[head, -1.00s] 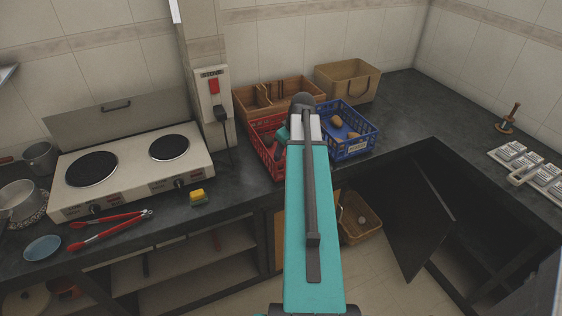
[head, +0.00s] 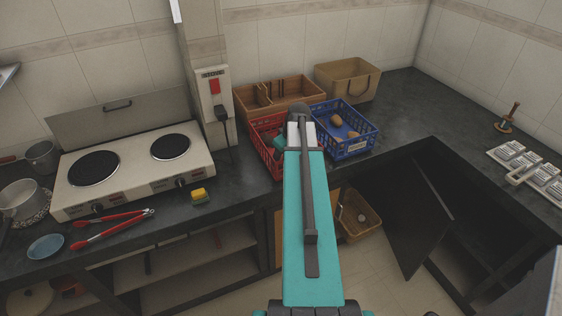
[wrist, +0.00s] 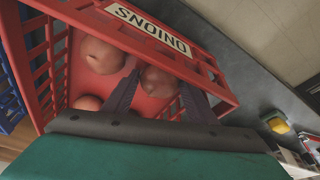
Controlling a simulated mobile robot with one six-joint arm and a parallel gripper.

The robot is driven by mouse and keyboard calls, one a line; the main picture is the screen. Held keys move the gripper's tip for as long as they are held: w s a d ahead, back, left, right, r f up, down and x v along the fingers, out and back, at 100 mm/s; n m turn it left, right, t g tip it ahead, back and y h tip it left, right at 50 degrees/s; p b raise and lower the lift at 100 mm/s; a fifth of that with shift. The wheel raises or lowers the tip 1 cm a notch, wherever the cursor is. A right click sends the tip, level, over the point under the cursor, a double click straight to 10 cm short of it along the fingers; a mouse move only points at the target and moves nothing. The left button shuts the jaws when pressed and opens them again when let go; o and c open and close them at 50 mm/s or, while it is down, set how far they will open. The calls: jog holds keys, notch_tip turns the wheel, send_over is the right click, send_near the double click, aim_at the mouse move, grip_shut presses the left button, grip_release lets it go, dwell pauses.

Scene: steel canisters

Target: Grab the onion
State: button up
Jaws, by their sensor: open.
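The red basket (head: 258,133) stands on the counter, partly hidden behind my arm in the head view. In the wrist view its red wall (wrist: 170,35) carries a label reading ONIONS. Several round reddish onions lie inside it: one at the upper left (wrist: 101,55), one between and beyond my fingers (wrist: 158,82), and one lower left (wrist: 88,103). My gripper (wrist: 160,88) is open, with its two dark fingers reaching into the basket on either side of the middle onion. Whether the fingers touch it I cannot tell. In the head view my arm hides the fingers.
A blue basket (head: 362,146) with brown potatoes stands right beside the red one. A wooden divided box (head: 243,101) and a tan basket (head: 347,78) stand behind. A stove (head: 130,170), a sponge (head: 200,196) and red tongs (head: 112,227) are to the left.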

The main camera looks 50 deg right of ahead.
aim_at(282, 157)
jog(key=c, duration=0.8)
jog(key=shift+o, duration=0.2)
jog(key=shift+r, duration=0.1)
notch_tip(282, 157, up, 18)
jog(key=b, duration=0.3)
jog(key=shift+b, duration=0.4)
